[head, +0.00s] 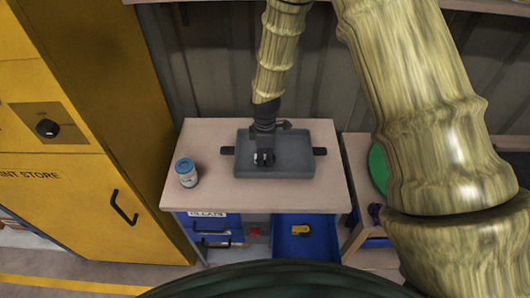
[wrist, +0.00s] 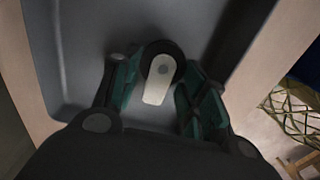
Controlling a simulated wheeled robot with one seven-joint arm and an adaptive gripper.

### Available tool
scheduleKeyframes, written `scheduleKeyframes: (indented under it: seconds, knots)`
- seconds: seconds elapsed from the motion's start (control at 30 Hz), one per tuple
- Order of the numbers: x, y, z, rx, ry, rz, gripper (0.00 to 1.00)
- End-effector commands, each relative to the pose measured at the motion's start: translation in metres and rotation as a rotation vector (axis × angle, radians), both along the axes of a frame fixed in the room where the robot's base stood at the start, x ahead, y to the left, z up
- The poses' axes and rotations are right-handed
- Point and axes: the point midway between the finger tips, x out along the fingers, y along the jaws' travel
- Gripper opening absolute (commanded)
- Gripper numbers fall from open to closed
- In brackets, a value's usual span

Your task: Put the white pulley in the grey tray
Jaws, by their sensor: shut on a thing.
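My gripper (head: 264,157) points down over the grey tray (head: 299,165), which lies on a small wooden-topped workbench. In the wrist view the white pulley (wrist: 157,82), a pale elongated body with a dark rounded end, sits between the green-sided fingers of my gripper (wrist: 157,92). The fingers are shut on it. The floor and raised rim of the grey tray (wrist: 80,50) show around and behind it. I cannot tell whether the pulley touches the tray floor. In the head view the gripper mostly hides the pulley.
A jar with a blue lid (head: 187,172) stands left of the tray on the workbench (head: 215,140). Below, an open blue drawer (head: 290,245) holds a yellow object (head: 300,229). A yellow cabinet (head: 80,190) stands at left. A green round thing (head: 378,168) lies on the surface at right.

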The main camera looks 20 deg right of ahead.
Motion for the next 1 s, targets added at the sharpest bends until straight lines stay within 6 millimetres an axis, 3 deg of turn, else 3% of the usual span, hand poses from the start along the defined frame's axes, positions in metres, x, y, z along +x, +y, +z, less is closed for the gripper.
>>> scheduleKeyframes:
  seconds: [0.37, 0.4, 0.5, 0.53, 1.0]
  knots:
    - [0.0, -0.0002, -0.004, 0.0, 0.0, -0.001, 0.19]
    - [0.0, -0.0002, -0.0043, 0.0, 0.0, -0.001, 0.45]
    - [0.0002, -0.0002, -0.0038, 0.0, 0.0, -0.001, 0.63]
    - [0.0002, -0.0002, -0.0037, 0.0, -0.001, -0.001, 0.64]
    - [0.0012, -0.0002, 0.0048, 0.0, -0.003, -0.001, 0.64]
